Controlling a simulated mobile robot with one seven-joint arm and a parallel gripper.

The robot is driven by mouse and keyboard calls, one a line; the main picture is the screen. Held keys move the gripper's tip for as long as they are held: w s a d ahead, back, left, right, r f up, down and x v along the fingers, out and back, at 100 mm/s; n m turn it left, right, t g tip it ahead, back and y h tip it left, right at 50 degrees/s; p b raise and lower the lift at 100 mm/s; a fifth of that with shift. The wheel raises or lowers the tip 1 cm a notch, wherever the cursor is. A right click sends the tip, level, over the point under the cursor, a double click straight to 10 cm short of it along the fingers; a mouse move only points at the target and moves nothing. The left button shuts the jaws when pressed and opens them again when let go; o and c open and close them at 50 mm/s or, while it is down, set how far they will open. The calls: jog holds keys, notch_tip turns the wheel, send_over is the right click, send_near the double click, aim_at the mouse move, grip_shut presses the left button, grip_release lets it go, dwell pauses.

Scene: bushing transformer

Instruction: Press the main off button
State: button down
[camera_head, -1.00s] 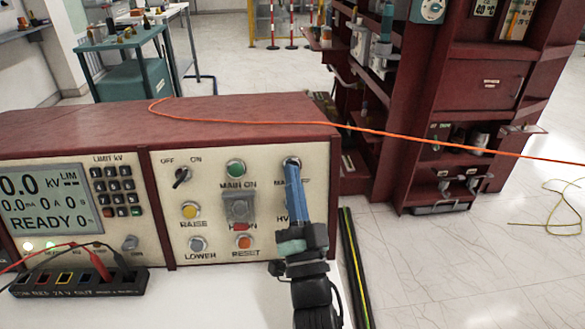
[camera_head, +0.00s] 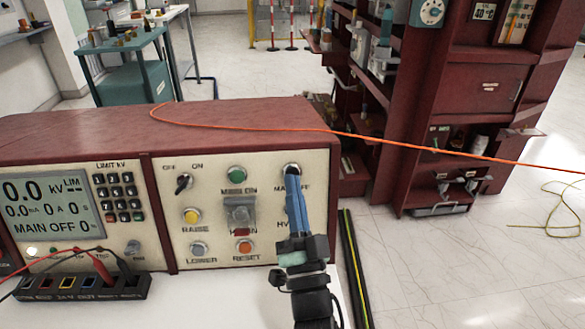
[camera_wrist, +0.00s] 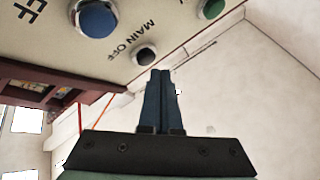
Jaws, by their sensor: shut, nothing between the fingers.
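The main off button (camera_head: 292,170) is a dark round button in a metal ring at the upper right of the control panel (camera_head: 215,222). Its label is partly covered by my gripper in the head view. My gripper (camera_head: 291,182) is shut and empty, its blue fingers pointing up just below the button. In the wrist view the main off button (camera_wrist: 146,55) shows beside its "MAIN OFF" label, and the gripper tips (camera_wrist: 160,74) are close beside it, with a small gap visible. The display (camera_head: 47,206) reads "MAIN OFF".
Nearby are the green main on button (camera_head: 237,174), a covered switch (camera_head: 240,213), the yellow raise button (camera_head: 191,216) and the orange reset button (camera_head: 244,247). An orange cable (camera_head: 240,127) crosses the console top. A red shelf (camera_head: 440,110) stands behind at right.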

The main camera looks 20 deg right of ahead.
jog(key=shift+s, duration=0.1)
jog(key=s+p, duration=0.1)
jog(key=s+a+p, duration=0.1)
jog(key=s+p, duration=0.1)
jog(key=s+r+p, duration=0.1)
jog(key=shift+s+a, duration=0.2)
jog(key=shift+s, duration=0.1)
dwell(2.5)
